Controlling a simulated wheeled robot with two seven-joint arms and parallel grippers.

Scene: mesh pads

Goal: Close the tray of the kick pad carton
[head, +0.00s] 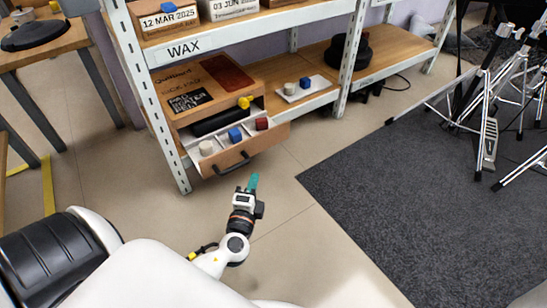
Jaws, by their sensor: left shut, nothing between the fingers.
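The kick pad carton (190,92) is a brown box on the lower shelf of the rack. Its tray (262,154) is pulled out at the front, with a dark handle (231,162) on its face. White, blue and red blocks lie in the tray, and a dark roll sits behind them. My left gripper (253,183) is shut and empty, with teal fingertips pointing up towards the tray. It is below and slightly right of the handle in the picture, apart from it. My right gripper is not in view.
A yellow knob-like thing (244,102) is at the carton's front. A white plate (303,88) with small blocks is right of the carton. A rack post (160,120) stands left of the tray. A dark mat (430,190) with metal stands is at right. Floor before the tray is clear.

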